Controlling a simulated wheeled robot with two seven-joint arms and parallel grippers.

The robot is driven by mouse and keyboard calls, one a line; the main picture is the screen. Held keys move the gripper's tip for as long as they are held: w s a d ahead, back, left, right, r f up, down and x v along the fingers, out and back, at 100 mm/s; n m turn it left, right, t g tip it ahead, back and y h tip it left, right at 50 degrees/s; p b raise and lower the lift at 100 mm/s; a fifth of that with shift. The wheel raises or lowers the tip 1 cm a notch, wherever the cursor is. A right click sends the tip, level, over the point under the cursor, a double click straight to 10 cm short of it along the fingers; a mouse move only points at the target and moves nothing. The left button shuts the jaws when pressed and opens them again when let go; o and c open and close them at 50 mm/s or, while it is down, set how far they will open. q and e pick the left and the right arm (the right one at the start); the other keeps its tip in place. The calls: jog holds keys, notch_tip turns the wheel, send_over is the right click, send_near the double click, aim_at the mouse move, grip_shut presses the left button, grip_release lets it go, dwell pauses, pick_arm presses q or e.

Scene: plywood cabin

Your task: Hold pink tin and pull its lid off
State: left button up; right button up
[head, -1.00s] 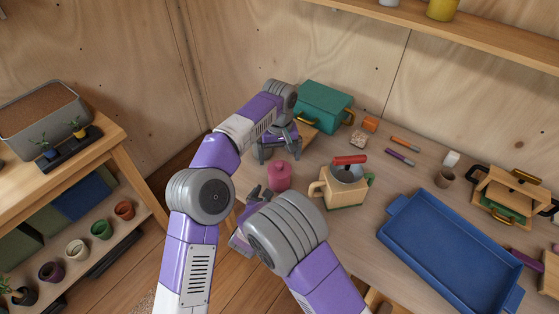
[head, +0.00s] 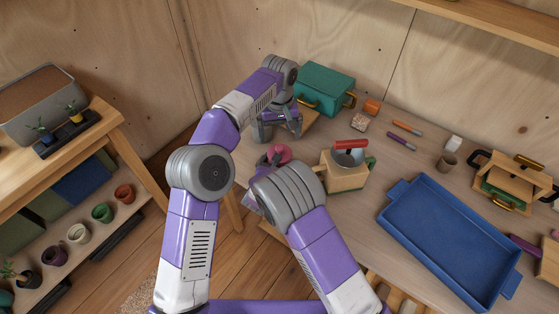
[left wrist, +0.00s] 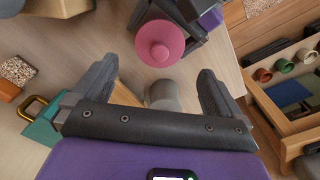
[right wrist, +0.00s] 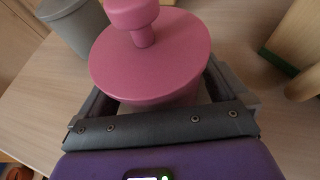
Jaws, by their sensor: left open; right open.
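The pink tin (head: 279,154) stands upright on the table near its left edge, its round lid and knob on top. It also shows in the left wrist view (left wrist: 160,42) and, close up, in the right wrist view (right wrist: 150,60). My right gripper (right wrist: 155,92) is open, its fingers on either side of the tin's body below the lid; contact is not clear. In the head view my right arm mostly hides that gripper. My left gripper (head: 284,122) is open and empty, behind the tin and apart from it.
A grey canister (head: 262,131) stands beside my left gripper, behind the tin. A teal box (head: 325,88) is at the back. A blue tray (head: 447,240) lies at right.

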aim_at(279, 148)
jog(key=shift+c, duration=0.3)
pick_arm(q)
jog(key=shift+c, duration=0.2)
pick_arm(e)
jog(key=c, duration=1.4)
pick_arm(q)
jog(key=shift+r, duration=0.2)
jog(key=c, duration=0.5)
jog(key=shift+s+r+m+t, duration=0.1)
jog(key=shift+r+m+t, duration=0.2)
jog(key=shift+r, duration=0.05)
jog(key=shift+c, duration=1.1)
jog(key=s+r+m+t, duration=0.1)
jog(key=s+r+m, duration=0.1)
jog(key=s+a+r+m+t+h, duration=0.1)
jog(key=s+r+m+t, duration=0.1)
jog(key=shift+a+r, duration=0.1)
jog(key=shift+a, duration=0.05)
jog(key=shift+c, duration=0.4)
jog(key=shift+m+t, duration=0.4)
jog(key=x, duration=0.7)
jog(key=s+x, duration=0.1)
jog(key=x, duration=0.3)
jog(key=shift+w+f, duration=0.1)
jog(key=shift+f, duration=0.2)
